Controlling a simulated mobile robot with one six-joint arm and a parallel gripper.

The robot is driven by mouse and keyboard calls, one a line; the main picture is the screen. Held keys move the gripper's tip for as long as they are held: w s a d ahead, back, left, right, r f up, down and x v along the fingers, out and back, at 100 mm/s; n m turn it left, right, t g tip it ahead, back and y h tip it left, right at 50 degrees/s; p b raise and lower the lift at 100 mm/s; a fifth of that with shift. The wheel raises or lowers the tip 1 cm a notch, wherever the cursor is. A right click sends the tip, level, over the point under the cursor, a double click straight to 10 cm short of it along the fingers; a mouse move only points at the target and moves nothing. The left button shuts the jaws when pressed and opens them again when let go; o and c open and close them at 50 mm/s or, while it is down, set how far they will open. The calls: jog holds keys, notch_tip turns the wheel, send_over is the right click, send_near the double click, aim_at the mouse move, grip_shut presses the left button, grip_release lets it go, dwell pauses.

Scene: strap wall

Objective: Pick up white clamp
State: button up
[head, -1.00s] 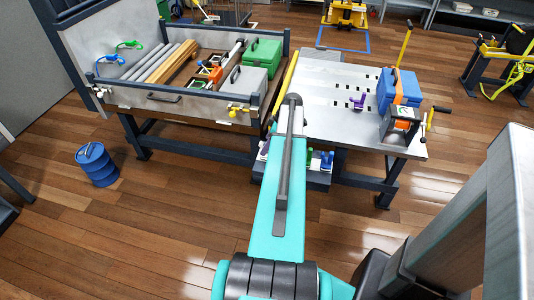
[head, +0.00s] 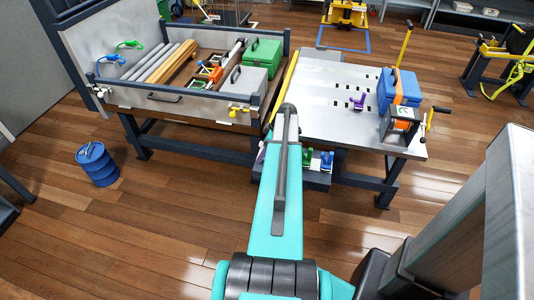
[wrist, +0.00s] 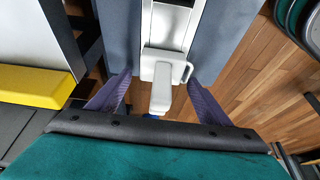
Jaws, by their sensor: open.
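A white clamp (wrist: 160,66) shows in the wrist view, set on a pale strip between two grey-blue surfaces. My gripper (wrist: 159,80) is open, with one dark purple finger on each side of the clamp's lower part. I cannot tell whether either finger touches it. In the head view my arm hides the gripper, and I cannot make out the white clamp there.
Purple (head: 261,153), green (head: 307,157) and blue (head: 327,160) clamps sit low beside the metal table (head: 330,75). A yellow bar (wrist: 35,85) lies left in the wrist view. A tool bench (head: 165,102) stands left; open floor lies in front.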

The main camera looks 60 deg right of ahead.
jog(key=c, duration=1.1)
jog(key=shift+r, duration=0.15)
jog(key=shift+r, duration=0.4)
notch_tip(320, 180, up, 3)
jog(key=shift+f, duration=0.1)
jog(key=s+a, duration=0.2)
jog(key=s, duration=0.3)
jog(key=s+a+b, duration=0.1)
jog(key=s+a, duration=0.1)
jog(key=s, duration=0.3)
jog(key=s+a+r, duration=0.1)
jog(key=s+a, duration=0.1)
jog(key=s, duration=0.2)
jog(key=shift+s+a+r+b, duration=0.1)
jog(key=shift+s+b, duration=0.2)
jog(key=shift+s, duration=0.1)
